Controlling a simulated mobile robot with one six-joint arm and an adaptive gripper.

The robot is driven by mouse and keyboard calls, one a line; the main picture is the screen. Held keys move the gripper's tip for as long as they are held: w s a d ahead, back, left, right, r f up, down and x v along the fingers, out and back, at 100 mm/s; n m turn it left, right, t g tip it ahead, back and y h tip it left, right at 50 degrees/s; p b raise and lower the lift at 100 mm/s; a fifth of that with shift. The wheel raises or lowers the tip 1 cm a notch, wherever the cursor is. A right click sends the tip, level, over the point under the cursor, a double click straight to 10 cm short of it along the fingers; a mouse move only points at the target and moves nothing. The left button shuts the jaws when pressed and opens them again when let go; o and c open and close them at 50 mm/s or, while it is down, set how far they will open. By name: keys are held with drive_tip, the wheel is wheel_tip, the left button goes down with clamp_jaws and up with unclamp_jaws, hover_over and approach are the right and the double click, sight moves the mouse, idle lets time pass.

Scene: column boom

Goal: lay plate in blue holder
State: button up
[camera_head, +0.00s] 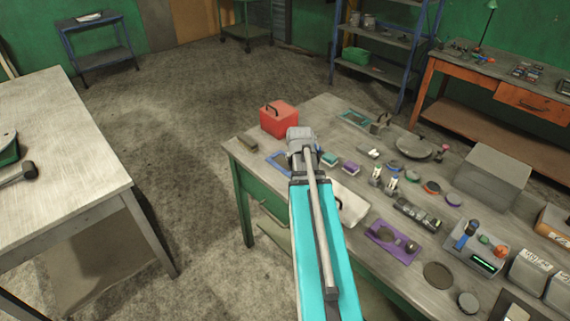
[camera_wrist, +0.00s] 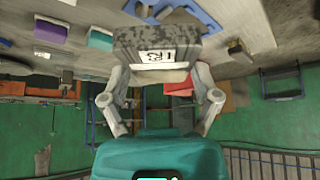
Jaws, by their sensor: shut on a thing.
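My gripper (camera_wrist: 157,78) is shut on a mottled dark grey plate (camera_wrist: 128,46), its two fingers on either side of it. The plate carries a white label with black marks. In the head view my gripper end (camera_head: 301,143) is over the bench's near left part; the plate cannot be told apart there. The blue holder (camera_head: 271,161) lies flat on the bench, just left of my gripper and partly hidden by it. It also shows in the wrist view (camera_wrist: 203,19), at the top behind the plate. The plate appears raised and apart from the holder.
A red box (camera_head: 279,121) with a handle stands behind the holder, and a small olive block (camera_head: 247,144) lies to its left. Teal (camera_head: 329,159) and purple (camera_head: 351,167) blocks lie to the right. A green frame (camera_head: 355,118) is farther back. Many items crowd the bench's right side.

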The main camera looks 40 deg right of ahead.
drive_tip(key=n+y, duration=0.1)
drive_tip(key=d+n, duration=0.1)
drive_tip(key=n, duration=0.1)
drive_tip(key=n+t+y, duration=0.1)
drive_tip(key=n, duration=0.1)
drive_tip(key=shift+s+d+r+y, duration=0.1)
drive_tip(key=shift+d+y, duration=0.2)
drive_tip(key=shift+s+d+r+n+t+y, duration=0.1)
drive_tip(key=shift+d+n+y, duration=0.2)
drive_tip(key=shift+n, duration=0.4)
drive_tip(key=shift+s+d+f+n+t+y, duration=0.15)
drive_tip(key=shift+n+y, duration=0.3)
drive_tip(key=shift+n, duration=0.25)
drive_tip(key=shift+w+d+r+n+t+y, duration=0.1)
drive_tip(key=shift+d+r+n+y, duration=0.2)
drive_tip(key=shift+n, duration=0.4)
drive_tip(key=shift+a+f, duration=0.1)
drive_tip(key=shift+f, duration=0.05)
drive_tip(key=w+d+f+b, duration=0.2)
drive_tip(key=w+f+b, duration=0.2)
drive_tip(key=w, duration=0.5)
drive_tip(key=b, duration=0.5)
hover_over(288, 165)
wheel_tip(288, 165, down, 5)
drive_tip(key=shift+w+f, duration=0.1)
